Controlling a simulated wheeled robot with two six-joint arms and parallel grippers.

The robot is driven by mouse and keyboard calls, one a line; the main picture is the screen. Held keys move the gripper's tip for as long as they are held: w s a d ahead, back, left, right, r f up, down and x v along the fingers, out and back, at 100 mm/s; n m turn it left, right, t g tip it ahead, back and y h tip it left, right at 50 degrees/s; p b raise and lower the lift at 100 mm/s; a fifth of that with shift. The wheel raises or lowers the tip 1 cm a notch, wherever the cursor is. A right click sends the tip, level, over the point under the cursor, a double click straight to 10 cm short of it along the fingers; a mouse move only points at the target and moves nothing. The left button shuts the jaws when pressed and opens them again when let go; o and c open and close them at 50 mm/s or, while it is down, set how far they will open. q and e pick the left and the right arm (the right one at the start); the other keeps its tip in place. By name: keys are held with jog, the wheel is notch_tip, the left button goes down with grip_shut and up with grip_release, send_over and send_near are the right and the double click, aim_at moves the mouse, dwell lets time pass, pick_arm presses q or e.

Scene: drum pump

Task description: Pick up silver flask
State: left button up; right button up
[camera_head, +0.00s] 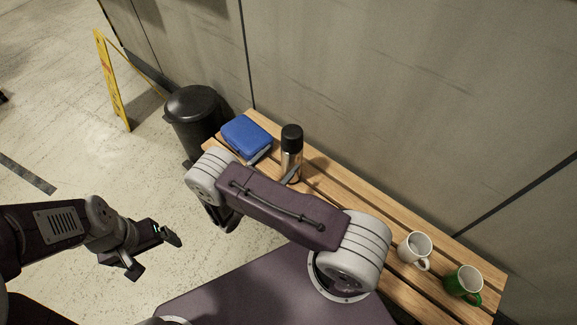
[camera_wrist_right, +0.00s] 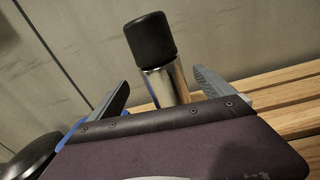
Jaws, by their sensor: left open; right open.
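The silver flask (camera_head: 291,163) stands upright on the wooden bench and has a black cap. In the right wrist view, the flask (camera_wrist_right: 166,84) stands between the two spread fingers of my right gripper (camera_wrist_right: 160,93), with gaps on both sides. My right gripper is open and empty; in the head view my own arm hides most of it, and one finger shows at the flask's lower part. My left gripper (camera_head: 152,253) is open and empty, over the floor to the left of the bench.
A blue box (camera_head: 246,135) lies on the bench (camera_head: 340,187) left of the flask. A white mug (camera_head: 414,251) and a green mug (camera_head: 463,285) stand at the bench's right end. A black bin (camera_head: 193,112) and a yellow floor sign (camera_head: 113,80) are at left. A wall runs behind.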

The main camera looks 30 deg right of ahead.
aim_at(286, 168)
jog(key=f, duration=0.2)
jog(key=s+a+f+n+t+b, duration=0.1)
jog(key=f, duration=0.1)
jog(key=f+n+b, duration=0.1)
jog(key=f, duration=0.2)
jog(key=shift+s+a+f+t+y, duration=0.1)
jog(key=shift+s+a+t+y, duration=0.25)
jog(key=shift+t+y, duration=0.05)
jog(key=shift+b+x, duration=0.4)
jog(key=shift+x, duration=1.6)
pick_arm(q)
notch_tip(286, 168, down, 5)
jog(key=b, duration=0.1)
pick_arm(e)
jog(key=x, duration=0.5)
jog(key=shift+s+d+r, duration=0.1)
jog(key=shift+d+r, duration=0.05)
jog(key=shift+r, duration=0.2)
jog(key=c, duration=1.9)
pick_arm(q)
notch_tip(286, 168, up, 6)
jog(key=p, duration=0.6)
jog(key=shift+r, duration=0.15)
pick_arm(e)
jog(key=shift+o, duration=0.2)
jog(key=s+d+r, duration=0.4)
jog(key=s+r, duration=0.7)
